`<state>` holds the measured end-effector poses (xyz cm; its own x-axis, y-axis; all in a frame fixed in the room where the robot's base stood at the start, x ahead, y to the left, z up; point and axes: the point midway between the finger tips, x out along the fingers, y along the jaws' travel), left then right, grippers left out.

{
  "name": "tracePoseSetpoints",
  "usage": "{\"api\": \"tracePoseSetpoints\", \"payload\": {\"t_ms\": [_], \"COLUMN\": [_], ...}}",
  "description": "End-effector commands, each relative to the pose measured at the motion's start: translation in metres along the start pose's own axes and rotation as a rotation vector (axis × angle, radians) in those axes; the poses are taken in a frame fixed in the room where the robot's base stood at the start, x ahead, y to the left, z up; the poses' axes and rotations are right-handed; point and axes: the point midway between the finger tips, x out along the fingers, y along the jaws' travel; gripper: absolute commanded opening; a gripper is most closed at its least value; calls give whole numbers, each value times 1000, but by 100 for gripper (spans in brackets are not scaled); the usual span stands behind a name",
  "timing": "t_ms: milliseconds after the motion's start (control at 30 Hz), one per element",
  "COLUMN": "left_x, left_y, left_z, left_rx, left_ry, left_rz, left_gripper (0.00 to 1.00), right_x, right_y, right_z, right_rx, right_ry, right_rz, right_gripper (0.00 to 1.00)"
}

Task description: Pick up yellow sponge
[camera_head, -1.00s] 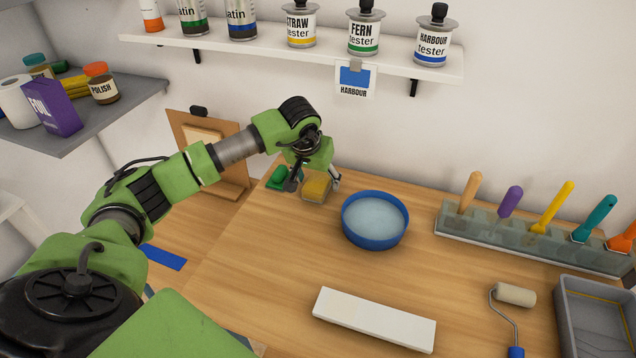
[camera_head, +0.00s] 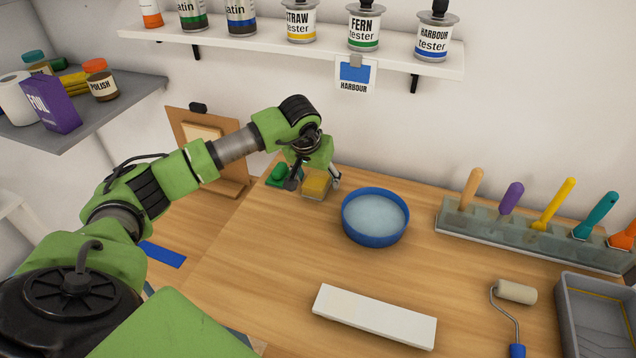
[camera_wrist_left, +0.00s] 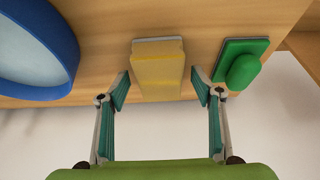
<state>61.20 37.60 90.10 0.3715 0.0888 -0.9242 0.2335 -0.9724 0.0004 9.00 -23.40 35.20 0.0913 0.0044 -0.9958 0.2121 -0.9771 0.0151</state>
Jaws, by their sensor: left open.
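The yellow sponge (camera_head: 316,184) is on the wooden bench near its back left corner. It also shows in the left wrist view (camera_wrist_left: 158,72), with a thin pale layer along its edge. My left gripper (camera_head: 314,187) is open and points down at the sponge. In the left wrist view the two fingertips of my left gripper (camera_wrist_left: 160,90) stand on either side of the sponge, with small gaps visible. It is not closed on it. My right gripper is not in view.
A green block with a handle (camera_wrist_left: 241,68) lies close beside the right-hand finger. A blue bowl of water (camera_head: 375,217) stands on the other side. A white board (camera_head: 374,318), a paint roller (camera_head: 515,292) and a brush rack (camera_head: 530,236) lie farther away. The bench middle is clear.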

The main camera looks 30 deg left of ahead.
Motion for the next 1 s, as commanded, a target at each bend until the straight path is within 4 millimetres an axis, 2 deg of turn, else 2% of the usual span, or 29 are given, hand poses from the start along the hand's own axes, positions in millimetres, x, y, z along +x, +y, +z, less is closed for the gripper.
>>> {"api": "tracePoseSetpoints", "payload": {"t_ms": [67, 167, 200, 567, 733, 767, 900, 1000], "left_x": [0, 0, 0, -1, -8, -9, -31, -62], "left_y": [0, 0, 0, 0, 0, 0, 0, -11], "left_z": [0, 0, 0, -1, -3, -5, -16, -6], "left_rx": [0, 0, 0, 0, -1, -1, 0, 1], "left_ry": [0, 1, 0, 0, 1, 5, 10, 8], "left_rz": [0, 0, 0, 0, 0, 0, 1, -4], "left_gripper": [57, 31, 28, 28, 28, 28, 28, 28], "right_x": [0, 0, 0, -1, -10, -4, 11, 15], "right_y": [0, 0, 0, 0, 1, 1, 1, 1], "right_z": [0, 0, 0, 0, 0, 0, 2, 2], "right_rx": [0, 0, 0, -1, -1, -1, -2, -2], "right_ry": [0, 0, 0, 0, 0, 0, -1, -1], "right_rz": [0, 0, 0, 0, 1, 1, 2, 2], "right_gripper": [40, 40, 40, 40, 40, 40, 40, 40]}}
